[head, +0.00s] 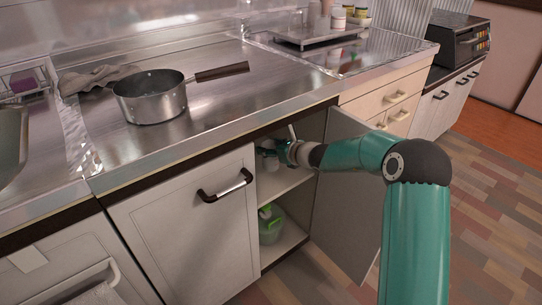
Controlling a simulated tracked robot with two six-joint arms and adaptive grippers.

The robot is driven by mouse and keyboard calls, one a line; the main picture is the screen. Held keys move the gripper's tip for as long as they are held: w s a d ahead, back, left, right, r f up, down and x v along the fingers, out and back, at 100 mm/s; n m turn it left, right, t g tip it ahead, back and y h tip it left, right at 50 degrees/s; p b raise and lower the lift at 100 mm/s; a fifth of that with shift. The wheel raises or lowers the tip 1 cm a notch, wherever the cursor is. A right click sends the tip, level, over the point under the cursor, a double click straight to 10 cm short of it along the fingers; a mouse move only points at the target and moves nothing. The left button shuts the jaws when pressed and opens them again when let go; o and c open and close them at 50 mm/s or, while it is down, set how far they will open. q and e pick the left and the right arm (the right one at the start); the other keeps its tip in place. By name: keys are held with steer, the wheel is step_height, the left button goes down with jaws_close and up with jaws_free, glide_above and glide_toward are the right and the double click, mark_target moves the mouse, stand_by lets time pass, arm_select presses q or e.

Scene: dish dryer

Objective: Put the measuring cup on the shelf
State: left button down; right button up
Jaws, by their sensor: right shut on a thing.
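My right arm comes in from the right, and its gripper (284,149) is inside the open cabinet under the counter, above the cabinet's middle shelf (285,180). The gripper is shut on a small pale thing, which looks like the measuring cup (268,161). It is small and partly hidden by the gripper and the cabinet front, so I cannot tell whether it touches the shelf. My left gripper is not in view.
The cabinet door (345,190) stands open, right of my gripper. A green-lidded container (271,224) stands in the lower compartment. A closed door (190,225) is on the left. A saucepan (150,96) and a cloth (95,80) are on the counter above.

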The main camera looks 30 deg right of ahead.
steer(key=shift+f+b, duration=0.7)
steer(key=shift+f, duration=0.9)
steer(key=shift+f, duration=0.15)
steer(key=o, duration=1.3)
steer(key=shift+c, duration=0.2)
